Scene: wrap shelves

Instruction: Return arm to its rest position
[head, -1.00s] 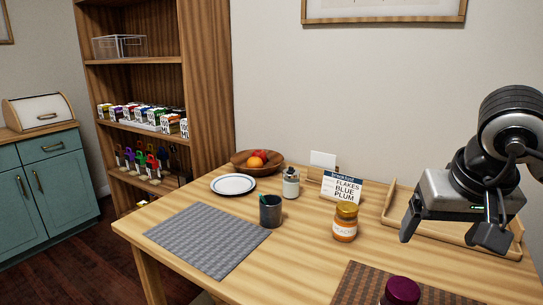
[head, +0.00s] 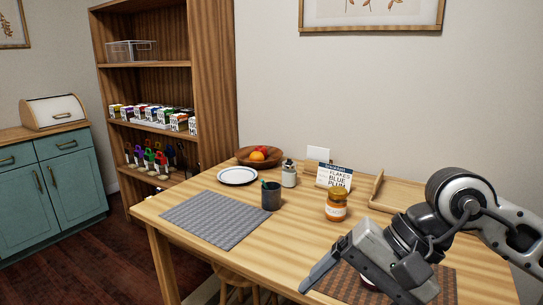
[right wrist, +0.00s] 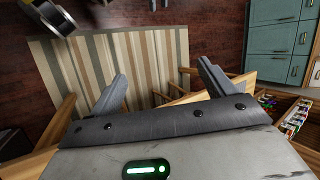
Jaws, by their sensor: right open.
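My right arm comes in from the right in the head view. Its gripper (head: 345,289) is low at the table's front edge, over the near part of the brown woven mat (head: 446,283), pointing down and left. In the right wrist view the two fingers of the gripper (right wrist: 162,80) stand wide apart with nothing between them. Below them are the floor and a striped rug (right wrist: 150,55). The gripper and forearm hide most of the brown mat. My left gripper is not in view.
The wooden table (head: 290,240) holds an orange-lidded jar (head: 337,207), a dark cup (head: 271,197), a grey mat (head: 215,219), a white plate (head: 238,175), a fruit bowl (head: 258,157), a label card (head: 334,178) and a wooden tray (head: 385,193). A shelf (head: 215,90) stands behind at left.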

